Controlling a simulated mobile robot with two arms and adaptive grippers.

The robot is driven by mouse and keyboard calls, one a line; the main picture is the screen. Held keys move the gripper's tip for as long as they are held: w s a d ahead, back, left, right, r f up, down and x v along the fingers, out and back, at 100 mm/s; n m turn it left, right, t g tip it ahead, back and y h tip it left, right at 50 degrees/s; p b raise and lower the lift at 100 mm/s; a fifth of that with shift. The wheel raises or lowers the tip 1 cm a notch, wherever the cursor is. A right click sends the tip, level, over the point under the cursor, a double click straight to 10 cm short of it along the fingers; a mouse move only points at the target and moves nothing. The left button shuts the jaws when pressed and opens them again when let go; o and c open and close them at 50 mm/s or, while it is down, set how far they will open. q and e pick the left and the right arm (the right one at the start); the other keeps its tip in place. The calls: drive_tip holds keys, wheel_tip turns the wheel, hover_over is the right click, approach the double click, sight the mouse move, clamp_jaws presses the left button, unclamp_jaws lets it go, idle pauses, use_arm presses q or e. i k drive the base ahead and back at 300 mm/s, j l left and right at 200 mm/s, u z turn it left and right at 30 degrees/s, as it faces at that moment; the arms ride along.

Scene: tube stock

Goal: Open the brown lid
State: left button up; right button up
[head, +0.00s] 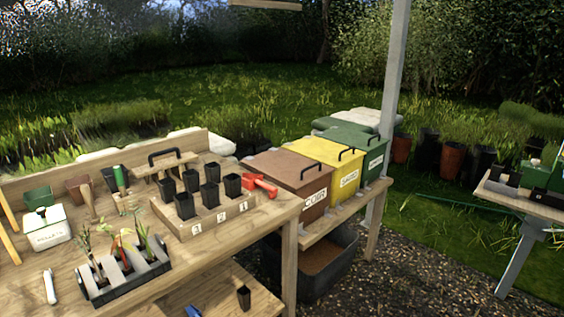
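The brown lid (284,168) lies closed on a brown bin (313,192) at the middle of the head view. The bin carries a white label with dark lettering. A dark handle (311,168) stands up near the lid's right edge. The bin sits on a wooden shelf at the right end of the workbench, beside a yellow bin. Neither of my grippers shows in this view.
A yellow bin (346,179) and a green bin (376,158) stand to the right, also lidded. On the workbench (150,278), a wooden tray (240,208) holds several black pots. A red tool (261,184) lies close to the brown bin. A post (393,80) rises behind the bins.

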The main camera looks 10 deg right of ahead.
sight(295, 172)
drive_tip(key=i+l+u, duration=0.15)
drive_tip(key=u, duration=0.25)
drive_tip(key=i+l+u, duration=0.1)
drive_tip(key=l+u, duration=0.6)
drive_tip(key=u, duration=0.15)
drive_tip(key=i, duration=0.05)
